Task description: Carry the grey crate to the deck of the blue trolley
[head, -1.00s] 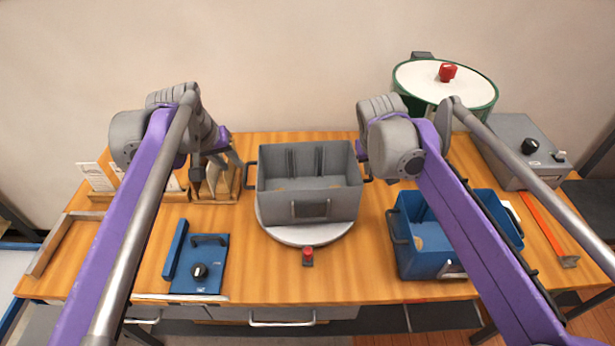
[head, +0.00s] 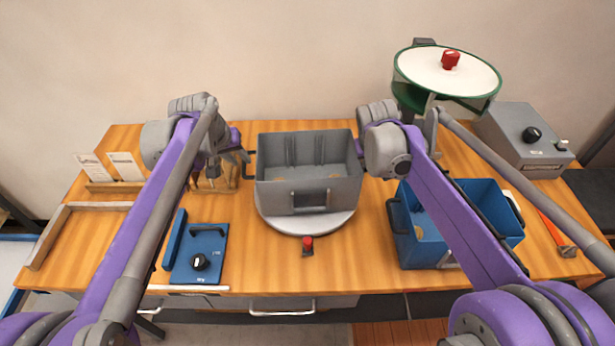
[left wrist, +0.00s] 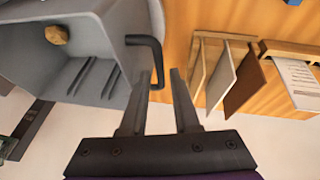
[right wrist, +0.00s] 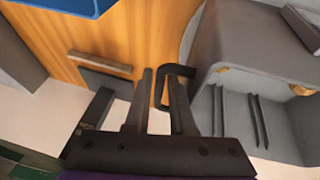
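The open grey crate (head: 309,196) sits on a round pale turntable (head: 305,225) in the middle of the wooden bench. It has a handle on each side; a few brown lumps lie inside. My left gripper (head: 243,157) is at the crate's left handle. In the left wrist view its fingers (left wrist: 161,75) are apart, with the black handle (left wrist: 155,65) between them. In the right wrist view my right gripper (right wrist: 160,78) is also open, with the right handle (right wrist: 163,88) between its fingers. I cannot make out the blue trolley for certain; a blue-edged pale surface (head: 9,300) shows at the far left.
A blue crate (head: 425,254) stands right of the turntable. A blue box with a knob (head: 198,258) lies front left. A red knob (head: 308,243) is before the turntable. Card stands (head: 125,167) are back left; a grey box (head: 522,140) and green-rimmed drum (head: 448,75) are back right.

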